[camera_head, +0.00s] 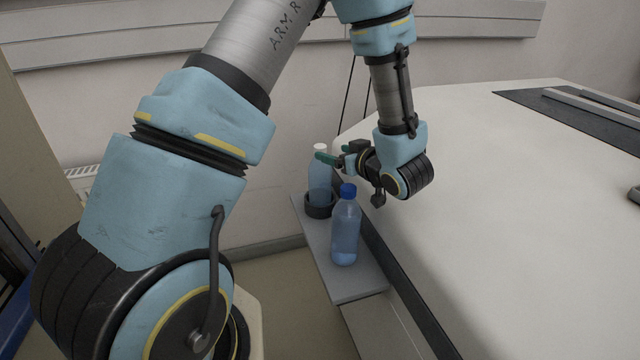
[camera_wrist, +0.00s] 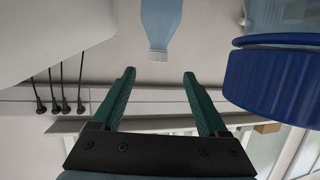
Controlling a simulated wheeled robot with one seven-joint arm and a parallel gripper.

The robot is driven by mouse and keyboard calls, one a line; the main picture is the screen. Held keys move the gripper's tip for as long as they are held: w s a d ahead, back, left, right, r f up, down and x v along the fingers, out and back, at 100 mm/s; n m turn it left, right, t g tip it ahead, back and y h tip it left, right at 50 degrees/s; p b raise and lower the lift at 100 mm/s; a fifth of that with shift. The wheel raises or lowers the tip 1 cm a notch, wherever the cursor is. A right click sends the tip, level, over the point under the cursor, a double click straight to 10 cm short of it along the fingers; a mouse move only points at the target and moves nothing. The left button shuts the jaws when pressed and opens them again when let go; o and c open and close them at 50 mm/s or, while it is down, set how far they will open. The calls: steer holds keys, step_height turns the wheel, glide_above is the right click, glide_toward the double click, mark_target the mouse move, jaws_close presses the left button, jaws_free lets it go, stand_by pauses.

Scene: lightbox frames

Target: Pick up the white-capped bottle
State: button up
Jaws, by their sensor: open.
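The white-capped bottle (camera_head: 319,178) is pale blue and stands upright in a dark ring-shaped holder (camera_head: 320,208) at the far end of a narrow grey shelf. In the wrist view the white-capped bottle (camera_wrist: 161,22) appears upside down, its cap beyond and between my fingertips. My gripper (camera_head: 328,157) is at cap height, just right of the bottle's neck. In the wrist view my gripper (camera_wrist: 158,76) has its two green fingers apart with nothing between them. Part of the bottle's neck is hidden by a finger in the head view.
A blue-capped bottle (camera_head: 345,228) stands nearer on the grey shelf (camera_head: 355,283); its cap looms close at right in the wrist view (camera_wrist: 275,80). A large white surface (camera_head: 500,200) lies right of the shelf. Dark cables (camera_wrist: 58,92) hang on the wall behind.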

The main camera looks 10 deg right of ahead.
mark_target(323, 150)
steer(key=p+x, duration=0.1)
steer(key=x, duration=0.2)
steer(key=p+x, duration=0.1)
steer(key=x, duration=0.2)
steer(key=p+x, duration=0.1)
steer(key=x, duration=0.2)
steer(key=shift+d+f, duration=0.15)
steer(key=shift+d, duration=0.1)
jaws_close()
stand_by(0.6)
